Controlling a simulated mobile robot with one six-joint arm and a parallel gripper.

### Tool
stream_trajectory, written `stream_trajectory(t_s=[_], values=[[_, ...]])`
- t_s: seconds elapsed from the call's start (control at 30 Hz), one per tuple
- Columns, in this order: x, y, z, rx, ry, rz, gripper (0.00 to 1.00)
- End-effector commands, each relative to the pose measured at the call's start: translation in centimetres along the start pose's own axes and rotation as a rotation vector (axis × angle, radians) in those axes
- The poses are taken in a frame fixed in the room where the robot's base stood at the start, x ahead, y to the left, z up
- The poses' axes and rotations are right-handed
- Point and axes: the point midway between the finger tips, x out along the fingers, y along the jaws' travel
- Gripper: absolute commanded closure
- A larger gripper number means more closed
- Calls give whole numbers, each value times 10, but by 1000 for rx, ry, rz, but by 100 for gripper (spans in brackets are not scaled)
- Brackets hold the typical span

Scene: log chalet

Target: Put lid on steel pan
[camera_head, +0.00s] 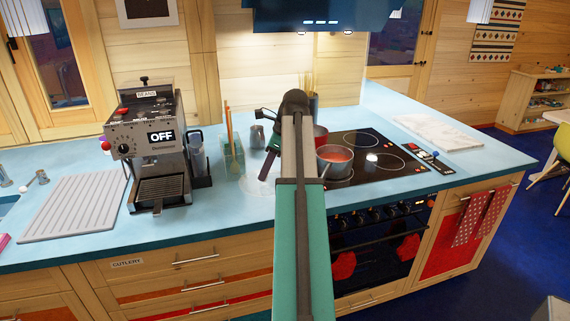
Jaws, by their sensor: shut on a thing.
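The steel pan (333,164) stands at the left front of the black hob, open at the top, with red content inside. My arm crosses the middle of the view and hides part of what lies behind it. My gripper (267,166) hangs over the counter left of the hob, pointing down and to the left. It is shut on a pale, see-through round thing (255,186), which looks like the glass lid. The lid is faint against the counter, so I cannot tell whether it touches it. It is apart from the pan, to its left.
A red pot (320,133) stands behind the steel pan, partly hidden by my arm. A coffee machine (158,150) and a ribbed drain board (75,205) are at the left. A moka pot (257,137) stands behind my gripper. A marble board (438,132) lies right of the hob (385,165).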

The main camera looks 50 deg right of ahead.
Motion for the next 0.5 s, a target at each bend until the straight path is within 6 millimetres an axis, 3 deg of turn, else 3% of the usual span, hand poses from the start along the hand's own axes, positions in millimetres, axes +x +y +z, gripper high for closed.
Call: stream_trajectory(t_s=[0.1, 0.5], values=[[26, 16, 33, -123, 0, 52, 100], [100, 83, 122, -520, 0, 216, 100]])
